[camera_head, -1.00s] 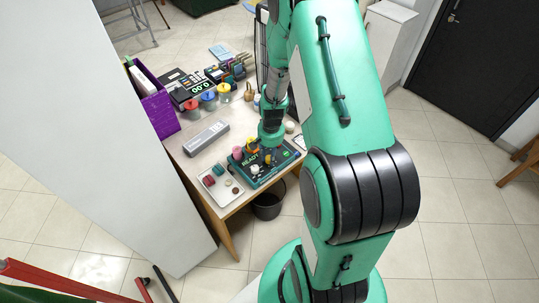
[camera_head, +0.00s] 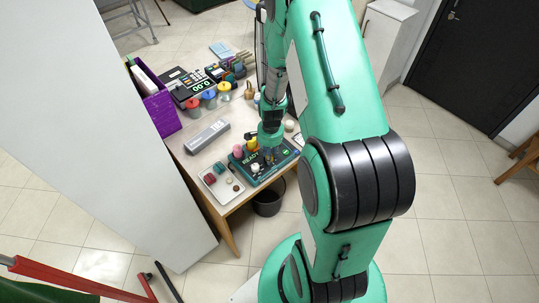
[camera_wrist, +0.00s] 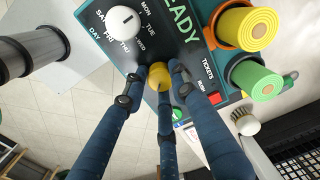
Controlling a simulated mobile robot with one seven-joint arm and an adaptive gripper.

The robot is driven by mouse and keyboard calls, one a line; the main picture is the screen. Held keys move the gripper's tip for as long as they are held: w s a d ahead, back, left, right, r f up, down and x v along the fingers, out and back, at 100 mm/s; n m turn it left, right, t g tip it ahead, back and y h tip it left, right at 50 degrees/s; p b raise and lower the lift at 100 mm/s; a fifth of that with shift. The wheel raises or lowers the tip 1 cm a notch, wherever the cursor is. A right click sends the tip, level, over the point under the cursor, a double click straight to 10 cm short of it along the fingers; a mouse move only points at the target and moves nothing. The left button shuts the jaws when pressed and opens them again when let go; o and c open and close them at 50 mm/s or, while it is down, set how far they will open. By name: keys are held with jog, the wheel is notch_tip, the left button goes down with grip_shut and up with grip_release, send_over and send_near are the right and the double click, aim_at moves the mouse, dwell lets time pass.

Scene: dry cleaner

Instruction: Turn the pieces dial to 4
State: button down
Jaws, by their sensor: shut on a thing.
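A dark green console (camera_head: 249,172) with a lit READY display lies on the desk in the head view. In the wrist view the console (camera_wrist: 190,65) carries a white dial (camera_wrist: 122,20) ringed by weekday letters and marked DAY. A small yellow knob (camera_wrist: 159,75) sits beside it, between my fingers. My gripper (camera_wrist: 160,78) has blue fingers with dark tips, closed around the yellow knob. The fingers hide any numbers around this knob, so its setting and label cannot be read. In the head view my gripper (camera_head: 270,153) is over the console's right part.
Yellow (camera_wrist: 245,27) and green (camera_wrist: 257,83) rolls stand on the console near my fingers. A tray (camera_head: 209,178) of small items lies left of the console. A grey bar-shaped box (camera_head: 206,135) and a purple bin (camera_head: 156,108) are farther back. A waste bin (camera_head: 268,202) stands below the desk.

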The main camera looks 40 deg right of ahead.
jog(key=c, duration=1.4)
grip_release()
jog(key=shift+r, duration=0.1)
notch_tip(320, 180, up, 12)
jog(key=shift+s, duration=0.2)
